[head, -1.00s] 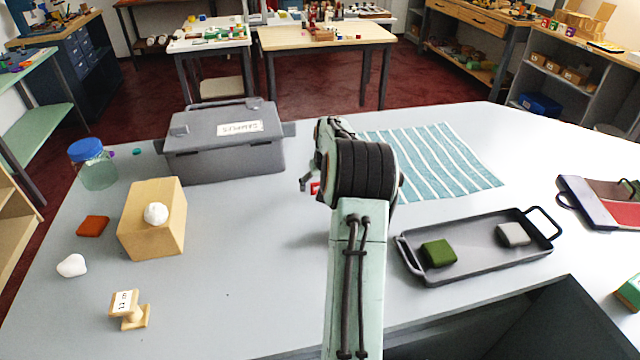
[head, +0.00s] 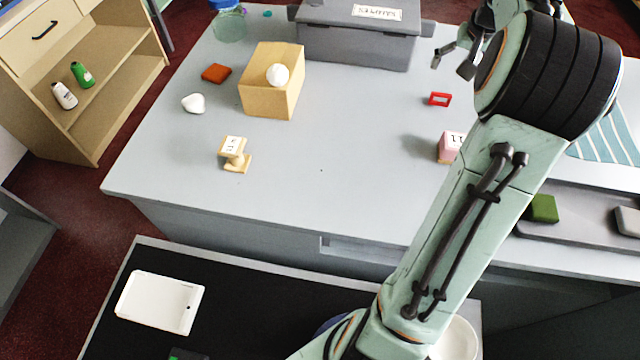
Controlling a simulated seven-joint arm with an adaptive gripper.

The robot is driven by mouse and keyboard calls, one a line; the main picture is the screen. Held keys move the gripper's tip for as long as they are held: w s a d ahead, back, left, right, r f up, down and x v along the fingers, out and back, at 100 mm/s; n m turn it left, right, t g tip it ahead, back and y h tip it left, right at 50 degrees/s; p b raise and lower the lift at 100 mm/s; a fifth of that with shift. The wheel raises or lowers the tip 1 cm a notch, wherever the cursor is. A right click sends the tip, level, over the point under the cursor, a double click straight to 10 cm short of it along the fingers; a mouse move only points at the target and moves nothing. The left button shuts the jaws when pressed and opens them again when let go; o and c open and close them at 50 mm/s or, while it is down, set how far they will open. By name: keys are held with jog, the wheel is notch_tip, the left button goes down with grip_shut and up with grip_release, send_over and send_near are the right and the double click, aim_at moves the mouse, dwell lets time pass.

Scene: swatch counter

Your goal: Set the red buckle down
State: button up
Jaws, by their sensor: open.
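The red buckle (head: 439,99), a small rectangular frame, lies flat on the grey counter (head: 330,150), in front of the grey lidded box. My gripper (head: 451,64) is open and empty above and behind the buckle, apart from it. My arm's thick dark joint hides part of the gripper and the counter to the right.
The labelled grey box (head: 357,40) stands behind. A pink block (head: 449,147) sits close in front of the buckle, partly behind my arm. The counter's middle is clear.

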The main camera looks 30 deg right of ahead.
jog(key=a+r+n+g+y, duration=0.1)
jog(key=a+n+y, duration=0.3)
jog(key=a, duration=2.4)
jog(key=s+a+f+n+g, duration=0.1)
jog(key=s+a+f+n, duration=0.1)
jog(key=s+a, duration=0.5)
jog(key=s+a+f+n+g, duration=0.1)
jog(key=s+a+f+n, duration=0.2)
jog(key=s+a, duration=0.4)
jog(key=shift+n, duration=0.5)
jog(key=shift+a+f, duration=0.1)
